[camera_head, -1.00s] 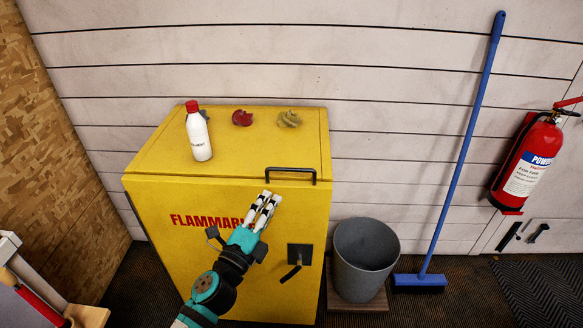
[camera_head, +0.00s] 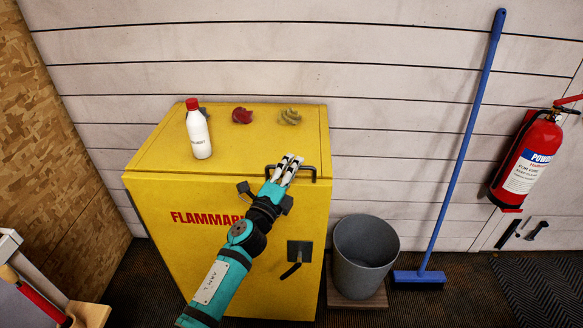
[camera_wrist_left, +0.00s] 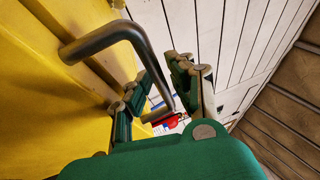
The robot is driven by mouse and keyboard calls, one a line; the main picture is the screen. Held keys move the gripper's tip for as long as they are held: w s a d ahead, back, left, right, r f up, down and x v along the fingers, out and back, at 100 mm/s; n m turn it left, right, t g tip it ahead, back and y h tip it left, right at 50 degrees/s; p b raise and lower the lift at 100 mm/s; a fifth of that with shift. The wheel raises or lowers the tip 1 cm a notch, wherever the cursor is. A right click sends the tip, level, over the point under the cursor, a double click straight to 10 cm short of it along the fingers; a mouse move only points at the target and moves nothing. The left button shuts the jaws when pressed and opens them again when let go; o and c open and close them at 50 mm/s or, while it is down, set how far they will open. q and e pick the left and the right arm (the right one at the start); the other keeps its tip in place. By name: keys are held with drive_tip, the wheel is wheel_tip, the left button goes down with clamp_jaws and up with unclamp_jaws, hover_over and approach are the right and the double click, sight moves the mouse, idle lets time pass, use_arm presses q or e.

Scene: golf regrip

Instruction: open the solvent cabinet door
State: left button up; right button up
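The yellow solvent cabinet (camera_head: 180,250) stands against the wall with its door facing me; the door looks shut. A dark bar handle (camera_head: 309,168) runs along the top edge of the front, and a black latch plate with a lever (camera_head: 298,252) sits lower right. My left gripper (camera_head: 290,162) is at the bar handle, its fingers partly covering it. In the left wrist view, the handle (camera_wrist_left: 100,40) reaches in between the two fingers of the left gripper (camera_wrist_left: 165,82), which stand apart. The right gripper is not in view.
A white bottle with a red cap (camera_head: 199,135) and crumpled red (camera_head: 242,116) and olive (camera_head: 290,117) pieces are on the cabinet top. A grey bin (camera_head: 364,258), blue broom (camera_head: 458,165) and red extinguisher (camera_head: 527,160) are to the right.

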use_arm(q)
clamp_jaws()
drive_tip(key=s+a+m+g+h+p, duration=0.2)
drive_tip(key=s+h, duration=0.1)
drive_tip(key=s, duration=0.5)
drive_tip(key=s+a+m+g+h+p, duration=0.1)
drive_tip(key=s+m+g+h+p, duration=0.1)
drive_tip(key=s, duration=0.7)
drive_tip(key=shift+s+a+f+g+h+p, duration=0.15)
drive_tip(key=shift+s+a+g+h+p, duration=0.25)
drive_tip(key=shift+h, duration=0.2)
drive_tip(key=shift+w, duration=0.1)
unclamp_jaws()
drive_tip(key=v, duration=1.2)
